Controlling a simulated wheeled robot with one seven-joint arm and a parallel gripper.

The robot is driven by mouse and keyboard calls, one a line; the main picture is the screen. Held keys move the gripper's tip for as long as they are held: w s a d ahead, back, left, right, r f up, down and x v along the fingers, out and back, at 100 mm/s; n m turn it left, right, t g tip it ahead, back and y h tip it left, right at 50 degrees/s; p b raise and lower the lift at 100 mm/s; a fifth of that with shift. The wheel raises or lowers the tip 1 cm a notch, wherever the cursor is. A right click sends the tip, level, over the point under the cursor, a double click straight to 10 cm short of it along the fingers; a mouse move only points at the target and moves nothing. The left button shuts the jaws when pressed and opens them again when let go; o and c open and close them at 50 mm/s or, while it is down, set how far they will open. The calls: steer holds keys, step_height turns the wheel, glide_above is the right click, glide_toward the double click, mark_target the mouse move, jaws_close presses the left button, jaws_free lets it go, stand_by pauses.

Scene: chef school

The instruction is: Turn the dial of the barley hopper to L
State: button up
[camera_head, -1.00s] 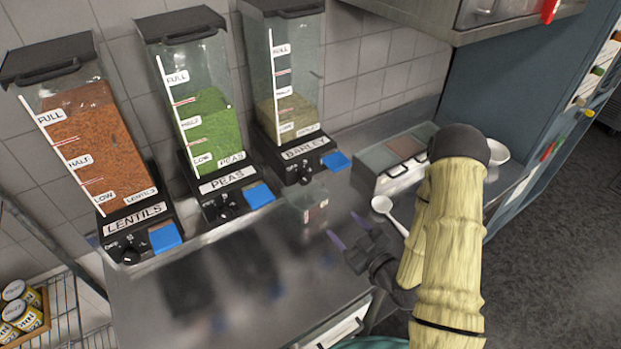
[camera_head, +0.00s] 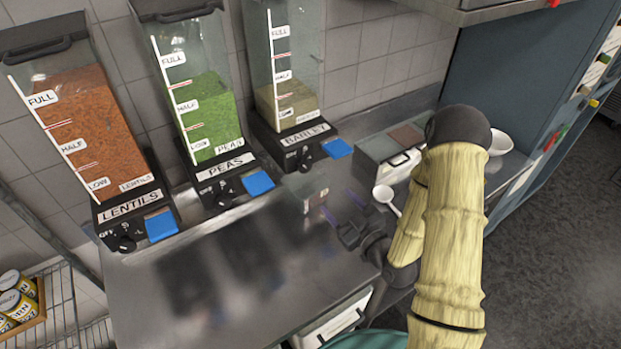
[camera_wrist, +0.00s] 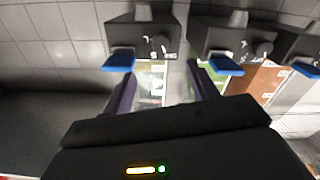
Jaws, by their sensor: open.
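The barley hopper (camera_head: 290,98) stands at the back of the steel counter, the rightmost of the hoppers, with a pale grain low inside. Its black dial (camera_head: 304,160) is on the front of its base, left of a blue paddle (camera_head: 337,149). Its markings are too small to read. My gripper (camera_head: 342,207) is open and empty, in front of and to the right of the dial, apart from it. In the wrist view, which shows the hoppers upside down, the barley dial (camera_wrist: 160,45) lies beyond the gap between my two purple fingers (camera_wrist: 165,88).
The peas hopper (camera_head: 208,115) and lentils hopper (camera_head: 92,130) stand to the left, with similar dials and paddles. The front counter (camera_head: 240,260) is clear.

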mark_target(307, 170)
steer(key=shift+w+a+f+b, duration=0.15)
steer(key=shift+w+a+b, duration=0.3)
steer(key=shift+b, duration=1.55)
steer(key=b, duration=0.3)
steer(key=shift+w+a, duration=0.2)
steer(key=shift+w, duration=0.1)
steer(key=p+x, duration=0.1)
steer(key=x, duration=0.2)
steer(key=p+x, duration=0.2)
steer(key=x, duration=0.2)
steer(key=p+x, duration=0.1)
steer(key=x, duration=0.2)
steer(key=shift+w+a+r+p, duration=0.2)
steer(key=shift+r+p, duration=0.15)
steer(key=shift+p, duration=0.05)
steer(key=shift+w+a+f, duration=0.15)
steer(key=shift+w+a, duration=0.15)
steer(key=shift+w, duration=0.15)
steer(key=c, duration=1)
